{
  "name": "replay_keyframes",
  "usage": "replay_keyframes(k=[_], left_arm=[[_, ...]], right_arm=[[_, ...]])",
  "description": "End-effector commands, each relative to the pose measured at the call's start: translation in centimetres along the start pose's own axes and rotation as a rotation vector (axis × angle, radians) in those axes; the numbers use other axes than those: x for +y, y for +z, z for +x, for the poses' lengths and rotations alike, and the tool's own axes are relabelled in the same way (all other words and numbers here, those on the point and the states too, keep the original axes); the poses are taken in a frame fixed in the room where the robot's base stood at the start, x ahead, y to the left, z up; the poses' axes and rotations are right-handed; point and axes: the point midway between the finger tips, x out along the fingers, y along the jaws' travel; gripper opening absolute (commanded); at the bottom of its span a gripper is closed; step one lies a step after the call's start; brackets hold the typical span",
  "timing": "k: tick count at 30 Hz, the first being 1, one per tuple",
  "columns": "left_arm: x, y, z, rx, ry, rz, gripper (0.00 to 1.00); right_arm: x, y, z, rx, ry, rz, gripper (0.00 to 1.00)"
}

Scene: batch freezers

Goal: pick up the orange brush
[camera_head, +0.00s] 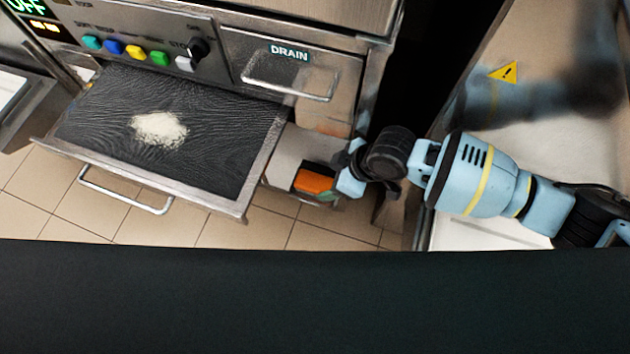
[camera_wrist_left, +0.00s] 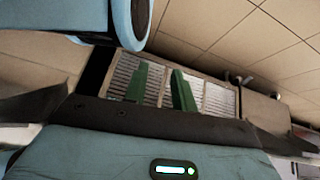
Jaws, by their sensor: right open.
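The orange brush (camera_head: 314,182) lies in a small metal tray beside the wide black-bottomed tray, under the drain drawer, in the head view. My right gripper (camera_head: 346,170) comes in from the right, its light-blue fingers spread just to the right of the brush. The near finger is very close to the brush's right end; I cannot tell whether it touches. My left gripper (camera_wrist_left: 161,88) shows in the left wrist view as two dark green fingers standing apart, with nothing between them. The left gripper is not in the head view.
A pulled-out tray (camera_head: 258,182) with a white powder pile (camera_head: 159,130) is left of the brush. The drain drawer (camera_head: 300,75) overhangs behind. A dark band covers the bottom of the head view.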

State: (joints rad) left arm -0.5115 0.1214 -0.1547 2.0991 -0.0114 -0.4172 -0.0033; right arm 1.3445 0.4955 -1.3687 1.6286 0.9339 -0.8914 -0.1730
Motion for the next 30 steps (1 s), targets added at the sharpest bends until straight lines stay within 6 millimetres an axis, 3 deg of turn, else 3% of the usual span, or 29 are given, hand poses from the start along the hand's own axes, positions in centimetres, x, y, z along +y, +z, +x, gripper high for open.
replay_keyframes(k=[6,14,24,30], left_arm=[[0.0,0.8,0.4,-0.012,0.001,-0.001,0.27],[0.0,1.1,0.6,-0.016,0.001,0.002,0.27],[-0.5,1.3,1.9,-0.012,-0.001,0.016,0.27],[-0.6,1.0,2.0,-0.006,-0.002,0.016,0.27]], right_arm=[[0.0,-0.1,2.1,0.001,-0.001,0.001,0.71],[0.1,-0.2,3.1,0.001,0.000,0.000,0.71],[0.3,-0.5,7.4,0.001,-0.001,0.001,0.71],[0.4,-0.6,7.7,0.002,0.001,0.000,0.71]])
